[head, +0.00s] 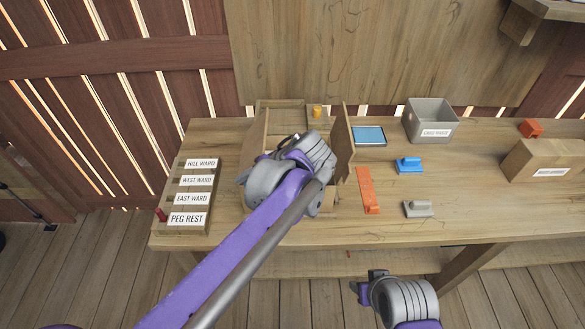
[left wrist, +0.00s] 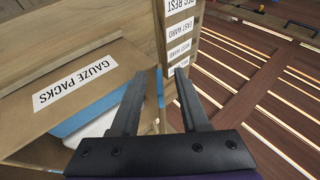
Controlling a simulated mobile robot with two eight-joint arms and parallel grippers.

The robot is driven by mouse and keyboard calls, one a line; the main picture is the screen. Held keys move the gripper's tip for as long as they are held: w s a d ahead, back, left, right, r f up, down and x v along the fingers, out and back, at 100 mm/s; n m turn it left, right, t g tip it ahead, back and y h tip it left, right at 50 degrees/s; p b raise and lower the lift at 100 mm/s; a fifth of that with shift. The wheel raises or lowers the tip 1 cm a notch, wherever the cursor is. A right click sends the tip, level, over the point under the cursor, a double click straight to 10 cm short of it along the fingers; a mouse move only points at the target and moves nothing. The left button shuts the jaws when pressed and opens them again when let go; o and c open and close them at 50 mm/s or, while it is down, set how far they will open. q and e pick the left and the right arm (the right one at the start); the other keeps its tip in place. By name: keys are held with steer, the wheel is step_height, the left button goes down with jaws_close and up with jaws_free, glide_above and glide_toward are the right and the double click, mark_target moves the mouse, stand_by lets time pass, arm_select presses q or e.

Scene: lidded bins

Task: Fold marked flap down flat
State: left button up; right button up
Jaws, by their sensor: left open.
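An open wooden box (head: 258,142) stands on the left half of the workbench, with a flap (head: 342,143) upright along its right side. My left gripper (head: 270,158) is over the box, partly hidden by its own wrist. In the left wrist view, the open fingers of the left gripper (left wrist: 160,75) point toward a wooden wall with a blue edge strip. A wooden panel (left wrist: 90,72) labelled GAUZE PACKS lies left of the fingers, with a white item (left wrist: 95,124) below its edge. I cannot tell whether the fingers touch anything. My right gripper (head: 375,280) is low, in front of the bench.
A peg rest (head: 187,218) with several ward labels is at the left.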

arm_select(q)
steer(key=s+r+p, duration=0.3)
steer(key=r, duration=0.2)
steer(key=shift+s+d+p, duration=0.15)
steer(key=shift+d+p, duration=0.2)
steer(key=shift+p, duration=0.05)
steer(key=shift+s, duration=0.1)
stand_by(0.4)
steer(key=shift+c, duration=0.2)
